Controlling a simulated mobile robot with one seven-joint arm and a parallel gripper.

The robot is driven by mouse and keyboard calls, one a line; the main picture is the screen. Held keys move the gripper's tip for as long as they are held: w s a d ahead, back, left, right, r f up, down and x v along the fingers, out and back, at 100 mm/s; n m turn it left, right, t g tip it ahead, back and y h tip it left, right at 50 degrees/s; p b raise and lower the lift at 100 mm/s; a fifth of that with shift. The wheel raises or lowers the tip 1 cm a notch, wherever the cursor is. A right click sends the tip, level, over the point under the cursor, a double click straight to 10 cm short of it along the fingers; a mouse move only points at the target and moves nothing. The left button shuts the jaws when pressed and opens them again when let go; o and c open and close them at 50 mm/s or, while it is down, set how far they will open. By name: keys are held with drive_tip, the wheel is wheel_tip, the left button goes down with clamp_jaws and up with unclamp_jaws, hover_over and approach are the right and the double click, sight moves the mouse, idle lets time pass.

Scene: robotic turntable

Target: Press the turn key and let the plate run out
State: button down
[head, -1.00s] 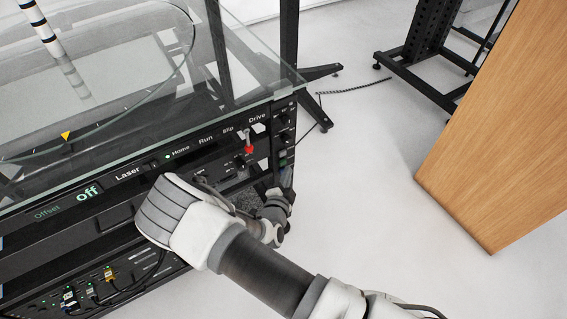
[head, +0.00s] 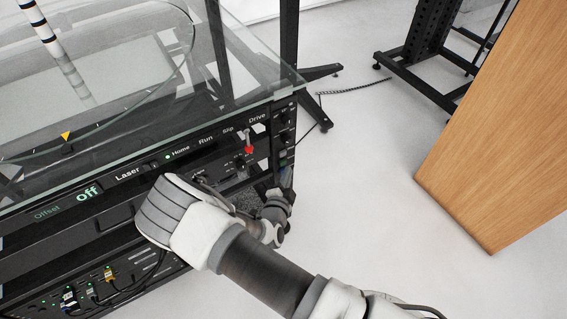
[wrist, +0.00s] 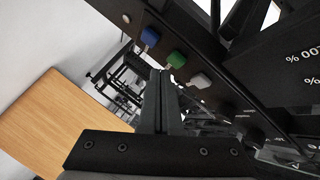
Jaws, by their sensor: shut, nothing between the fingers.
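The turntable's front panel (head: 128,175) shows in the head view with the labels Laser, Home, Run, Slip and Drive. A green light is lit beside Home, and a display reads Off. The round plate (head: 120,75) lies under the glass with a striped pole on it. My gripper (wrist: 161,73) is shut and empty, its tips close to the green key (wrist: 175,59) in the wrist view. A blue key (wrist: 150,36) and a white key (wrist: 200,80) flank the green one. I cannot tell whether the tips touch a key, or which is the turn key.
The glass top (head: 150,120) overhangs the panel. A red-tipped lever (head: 249,149) stands out near the panel's right end. Cables (head: 120,285) hang from the lower unit. A wooden board (head: 500,140) stands at the right, with open floor between.

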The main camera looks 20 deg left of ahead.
drive_tip(key=shift+w+a, duration=0.1)
idle(0.7)
drive_tip(key=shift+w+a, duration=0.2)
drive_tip(key=shift+w+a, duration=0.3)
drive_tip(key=shift+a, duration=0.05)
idle(1.1)
drive_tip(key=shift+s+d, duration=0.1)
drive_tip(key=shift+s+d+p, duration=0.5)
drive_tip(key=shift+d, duration=0.05)
